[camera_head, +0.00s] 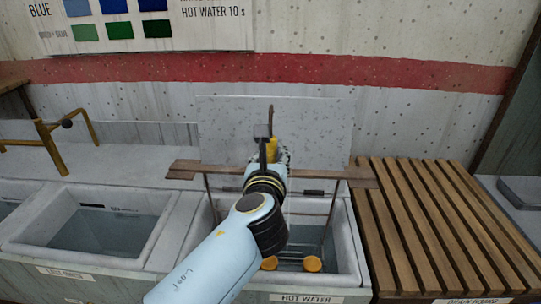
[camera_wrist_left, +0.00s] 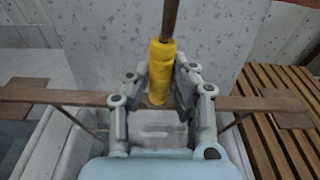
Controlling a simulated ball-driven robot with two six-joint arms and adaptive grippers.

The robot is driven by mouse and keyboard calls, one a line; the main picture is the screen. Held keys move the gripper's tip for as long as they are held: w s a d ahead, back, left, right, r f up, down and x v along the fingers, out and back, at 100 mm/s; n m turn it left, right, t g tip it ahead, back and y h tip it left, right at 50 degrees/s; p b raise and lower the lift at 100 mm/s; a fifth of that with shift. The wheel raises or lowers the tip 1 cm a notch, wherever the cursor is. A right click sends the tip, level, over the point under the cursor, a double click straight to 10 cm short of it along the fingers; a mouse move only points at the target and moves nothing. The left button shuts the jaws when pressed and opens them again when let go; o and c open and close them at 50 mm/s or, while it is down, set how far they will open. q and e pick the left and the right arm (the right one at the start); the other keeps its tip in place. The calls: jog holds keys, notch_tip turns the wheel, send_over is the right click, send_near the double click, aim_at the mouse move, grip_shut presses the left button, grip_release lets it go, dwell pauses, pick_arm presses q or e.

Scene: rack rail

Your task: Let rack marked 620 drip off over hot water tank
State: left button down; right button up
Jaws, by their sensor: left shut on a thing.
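The rack has a brown crossbar (camera_head: 330,173), an upright hook rod with a yellow grip (camera_head: 271,151), and thin side rods running down into the hot water tank (camera_head: 350,245). Two orange discs (camera_head: 312,263) show low inside the tank. I cannot tell whether they are under water. My left gripper (camera_head: 268,165) is shut on the yellow grip, which also shows between the fingers in the left wrist view (camera_wrist_left: 161,70). The crossbar spans above the tank there (camera_wrist_left: 65,98). The rack's number is not readable. My arm hides the rack's middle. My right gripper is not in view.
A second tank (camera_head: 50,225) labelled as a rinse stands to the left. A slatted wooden drain board (camera_head: 425,215) lies right of the hot water tank. A speckled pale panel (camera_head: 325,125) stands close behind. A brass tap (camera_head: 48,140) is at the far left.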

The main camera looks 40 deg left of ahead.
aim_at(271, 107)
pick_arm(q)
notch_tip(271, 107, up, 13)
jog(key=p, duration=1.1)
jog(key=shift+r+p, duration=0.15)
jog(key=shift+p, duration=0.2)
jog(key=shift+r, duration=0.8)
dwell(3.4)
